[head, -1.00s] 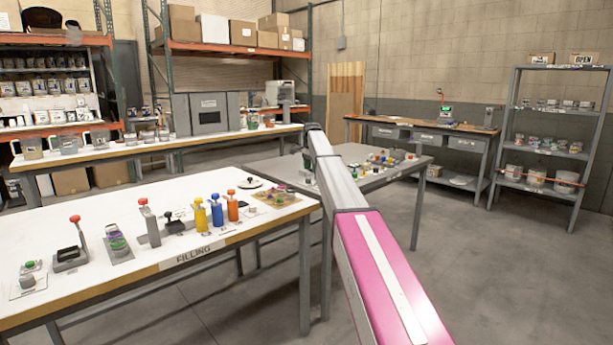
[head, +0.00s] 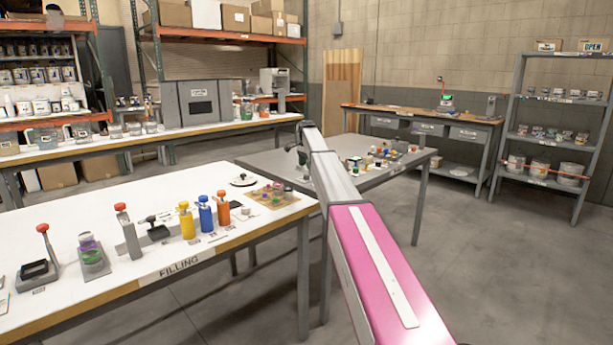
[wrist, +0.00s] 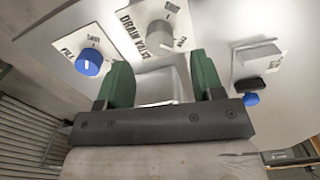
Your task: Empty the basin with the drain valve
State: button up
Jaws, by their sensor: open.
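In the wrist view, my gripper (wrist: 161,68) has two green fingers spread apart with nothing held between them. A grey round knob (wrist: 160,36) sits just beyond the fingertips on a white plate labelled DRAIN VALVE (wrist: 138,27). A blue knob (wrist: 89,62) on a plate marked FILL is to its left. The fingers look apart from the drain knob. I cannot clearly make out the basin or any liquid in it. In the head view my arm reaches over the grey table, and its end is small and partly hidden.
In the wrist view, a grey block (wrist: 259,54) and a dark-and-blue item (wrist: 250,90) lie right of the drain plate. In the head view, the white FILLING table (head: 130,262) holds several bottles. The grey table (head: 270,163) carries small items. Open floor (head: 500,260) lies to the right.

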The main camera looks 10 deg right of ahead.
aim_at(307, 174)
notch_tip(307, 174, down, 6)
jog(key=shift+r, duration=0.25)
jog(key=c, duration=0.9)
jog(key=n, duration=0.4)
jog(key=shift+n, duration=0.3)
jog(key=n, duration=0.4)
jog(key=shift+n, duration=0.3)
jog(key=n, duration=0.4)
jog(key=shift+n, duration=2.1)
